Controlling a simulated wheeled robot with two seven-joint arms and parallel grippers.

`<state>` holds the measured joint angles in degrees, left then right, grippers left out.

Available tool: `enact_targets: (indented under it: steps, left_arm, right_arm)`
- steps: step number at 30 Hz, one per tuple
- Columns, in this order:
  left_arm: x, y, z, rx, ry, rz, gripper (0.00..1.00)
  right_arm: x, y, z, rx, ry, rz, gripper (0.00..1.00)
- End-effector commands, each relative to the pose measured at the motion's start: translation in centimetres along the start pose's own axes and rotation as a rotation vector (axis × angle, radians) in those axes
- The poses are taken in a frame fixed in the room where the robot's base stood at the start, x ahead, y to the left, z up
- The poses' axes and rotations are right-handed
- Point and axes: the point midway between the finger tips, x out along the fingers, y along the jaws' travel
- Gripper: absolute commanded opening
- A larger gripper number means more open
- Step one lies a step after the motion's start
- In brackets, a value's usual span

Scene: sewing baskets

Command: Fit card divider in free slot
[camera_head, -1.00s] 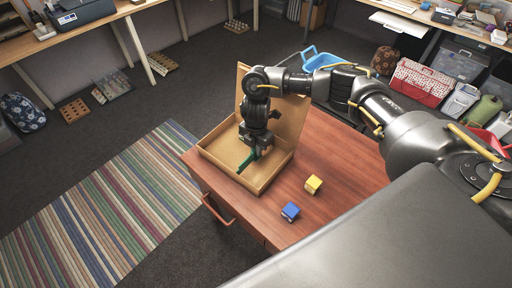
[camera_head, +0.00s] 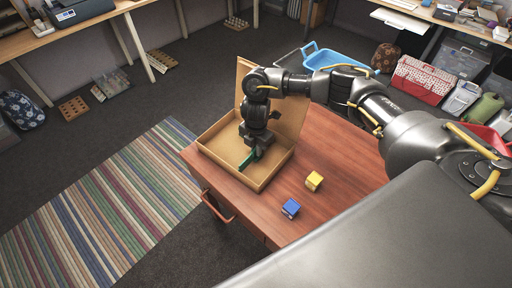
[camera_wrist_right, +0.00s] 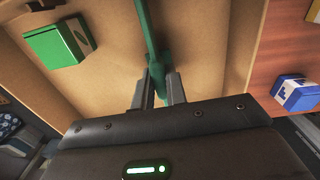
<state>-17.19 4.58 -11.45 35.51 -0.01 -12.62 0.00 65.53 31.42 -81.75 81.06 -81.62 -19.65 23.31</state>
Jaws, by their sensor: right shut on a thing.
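The green card divider (camera_head: 246,161) is a thin strip in the open brown box (camera_head: 213,157) on the wooden cabinet. My right gripper (camera_head: 256,150) points down into the box and is shut on the divider. In the right wrist view, the divider (camera_wrist_right: 151,40) stands edge-on between the two fingers (camera_wrist_right: 157,90) and runs away from them over the box floor. I cannot make out a slot, or whether the divider touches the floor. My left gripper is not in view.
The box's raised lid (camera_head: 291,112) stands behind my right wrist. A yellow block (camera_head: 314,181) and a blue block (camera_head: 290,208) lie on the cabinet top (camera_head: 335,165), right of the box. Bare wood lies around them.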

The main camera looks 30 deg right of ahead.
Motion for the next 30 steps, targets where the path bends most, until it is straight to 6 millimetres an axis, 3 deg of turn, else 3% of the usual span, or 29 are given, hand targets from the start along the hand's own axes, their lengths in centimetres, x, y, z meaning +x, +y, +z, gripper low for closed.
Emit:
enact_targets:
  steps: [9, 10, 16, 25, 30]
  left_arm:
    - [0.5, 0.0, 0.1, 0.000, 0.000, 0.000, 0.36]
    - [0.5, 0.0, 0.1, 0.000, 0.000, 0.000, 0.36]
    - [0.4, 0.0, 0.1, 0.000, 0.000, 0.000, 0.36]
    - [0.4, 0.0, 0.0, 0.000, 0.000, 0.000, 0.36]
    - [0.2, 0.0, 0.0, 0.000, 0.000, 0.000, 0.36]
  right_arm:
    - [0.8, 0.0, 0.0, 0.000, 0.000, 0.000, 0.00]
    - [0.7, 0.0, 0.0, 0.000, 0.000, 0.000, 0.15]
    - [0.7, 0.0, 0.0, 0.000, 0.000, 0.000, 0.39]
    - [0.4, 0.0, 0.0, 0.000, 0.000, 0.001, 0.39]
    - [-1.8, 0.1, 0.1, -0.001, -0.002, 0.003, 0.39]
